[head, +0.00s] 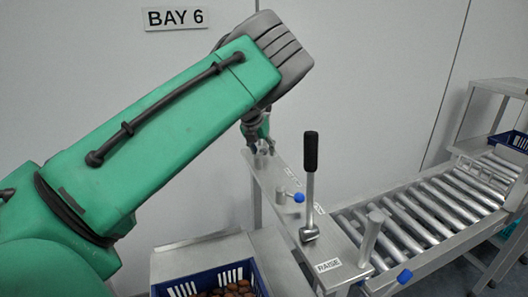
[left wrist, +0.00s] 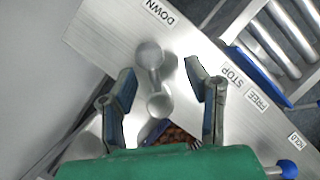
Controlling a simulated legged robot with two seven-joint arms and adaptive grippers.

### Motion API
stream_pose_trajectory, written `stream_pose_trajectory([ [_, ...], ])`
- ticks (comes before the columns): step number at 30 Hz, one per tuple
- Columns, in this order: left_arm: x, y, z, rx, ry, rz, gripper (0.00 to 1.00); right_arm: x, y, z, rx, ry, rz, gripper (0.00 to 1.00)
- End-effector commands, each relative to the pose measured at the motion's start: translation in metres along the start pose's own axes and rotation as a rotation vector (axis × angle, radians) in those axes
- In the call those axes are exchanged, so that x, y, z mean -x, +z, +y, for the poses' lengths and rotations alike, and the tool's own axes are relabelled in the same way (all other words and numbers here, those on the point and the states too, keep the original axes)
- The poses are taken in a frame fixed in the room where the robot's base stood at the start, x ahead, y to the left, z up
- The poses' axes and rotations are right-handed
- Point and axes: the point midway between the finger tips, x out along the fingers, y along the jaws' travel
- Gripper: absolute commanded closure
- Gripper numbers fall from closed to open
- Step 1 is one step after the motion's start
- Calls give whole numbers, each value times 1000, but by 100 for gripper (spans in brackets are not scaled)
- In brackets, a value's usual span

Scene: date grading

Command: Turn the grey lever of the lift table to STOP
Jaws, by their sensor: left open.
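The grey lever (left wrist: 154,78) shows in the left wrist view as a short bar with a round end at each side, over the metal panel (left wrist: 105,30). It lies between the fingers of my left gripper (left wrist: 158,70), which is open, with a gap on both sides. The DOWN label (left wrist: 160,12) is beyond the lever, and the STOP label (left wrist: 231,75) is to its right, past the right finger. I cannot tell which label the lever points to. In the head view my left gripper (head: 258,140) is over the panel's far end, and the lever cannot be made out. My right gripper is not in view.
A tall black-handled lever (head: 311,165) stands upright on the panel near the RAISE label (head: 329,265). Blue knobs (head: 299,197) and a metal post (head: 371,235) stand nearby. A blue crate (head: 258,276) of dates is in front; a roller conveyor (head: 430,210) is right.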

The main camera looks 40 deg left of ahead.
Motion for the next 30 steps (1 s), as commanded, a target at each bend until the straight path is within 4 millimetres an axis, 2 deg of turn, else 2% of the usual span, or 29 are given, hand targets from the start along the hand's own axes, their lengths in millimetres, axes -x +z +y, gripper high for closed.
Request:
stream_pose_trajectory([
  [6,-12,0,2,3,-1,1,57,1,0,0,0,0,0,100],
  [13,-12,0,0,2,0,0,57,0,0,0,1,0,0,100],
  [15,-11,0,-1,1,1,0,82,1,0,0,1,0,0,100],
  [17,-10,0,-1,1,3,-1,100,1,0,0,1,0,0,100],
  [30,-8,0,-1,-43,-20,3,100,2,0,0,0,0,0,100],
])
